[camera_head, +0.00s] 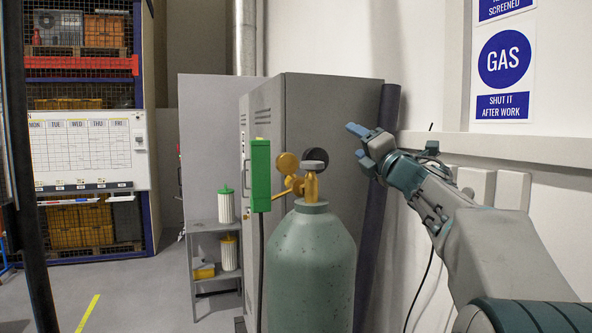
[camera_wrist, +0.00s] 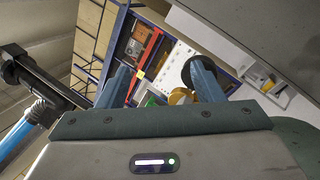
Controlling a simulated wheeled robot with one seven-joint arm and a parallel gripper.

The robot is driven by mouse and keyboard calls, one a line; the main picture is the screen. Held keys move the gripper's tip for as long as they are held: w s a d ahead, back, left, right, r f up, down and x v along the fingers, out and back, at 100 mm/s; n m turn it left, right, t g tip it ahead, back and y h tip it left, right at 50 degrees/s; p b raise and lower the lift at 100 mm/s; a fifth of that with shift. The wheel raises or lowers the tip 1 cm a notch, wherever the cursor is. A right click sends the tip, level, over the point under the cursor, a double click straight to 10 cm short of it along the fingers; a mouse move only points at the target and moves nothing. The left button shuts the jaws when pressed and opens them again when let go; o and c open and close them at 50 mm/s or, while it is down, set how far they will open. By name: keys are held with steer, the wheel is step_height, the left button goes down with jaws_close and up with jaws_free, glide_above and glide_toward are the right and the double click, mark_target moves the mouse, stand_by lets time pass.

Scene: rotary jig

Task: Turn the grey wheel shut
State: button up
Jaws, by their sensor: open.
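The grey wheel (camera_head: 314,165) is a small flat handwheel on top of the brass valve (camera_head: 311,186) of a green gas cylinder (camera_head: 311,262). The cylinder stands upright in the middle of the head view. My gripper (camera_head: 361,146) is open and empty, to the right of the wheel and slightly higher in the picture, apart from it.
A green box (camera_head: 260,175) stands left of the valve. A grey cabinet (camera_head: 330,105) is behind, and the white wall (camera_head: 420,70) is on the right.

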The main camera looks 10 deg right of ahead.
mark_target(305, 165)
step_height(305, 165, down, 5)
steer(key=n+g+y, duration=0.8)
steer(key=n+g, duration=0.2)
steer(key=n, duration=0.9)
steer(key=p+x, duration=0.1)
steer(key=x, duration=0.3)
steer(key=p+x, duration=0.1)
steer(key=x, duration=0.3)
steer(key=p+x, duration=0.1)
steer(key=x, duration=0.3)
steer(key=shift+s+a+p, duration=0.3)
steer(key=shift+a, duration=0.2)
steer(key=shift+w+a+f, duration=0.15)
steer(key=shift+w+a, duration=0.15)
steer(key=shift+a, duration=0.05)
steer(key=c, duration=0.7)
